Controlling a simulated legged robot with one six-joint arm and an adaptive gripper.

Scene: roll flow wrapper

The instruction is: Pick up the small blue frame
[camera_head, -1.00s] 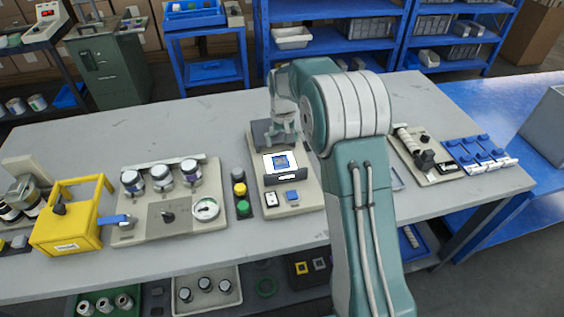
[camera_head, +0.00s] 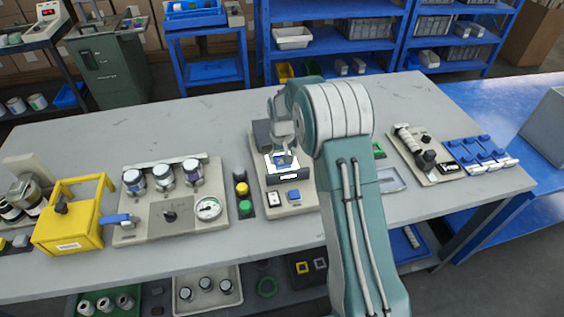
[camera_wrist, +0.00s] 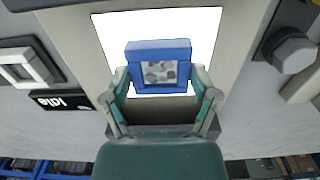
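The small blue frame (camera_wrist: 158,46) lies on a bright white lit pad (camera_wrist: 110,35) of the beige station in the wrist view. A grey mottled patch shows in its middle. In the head view the blue frame (camera_head: 279,159) is partly hidden by my gripper (camera_head: 285,158), which is over the pad. In the wrist view my gripper (camera_wrist: 160,82) has its two fingers spread, one at each side of the frame. Whether the fingertips touch the frame's sides is not clear.
The station has a blue button (camera_head: 294,195) at its front. A yellow and green button box (camera_head: 242,190) stands to its left, beside a panel with jars and a gauge (camera_head: 208,208). A grey tray (camera_head: 391,180) lies to the right. The back of the table is clear.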

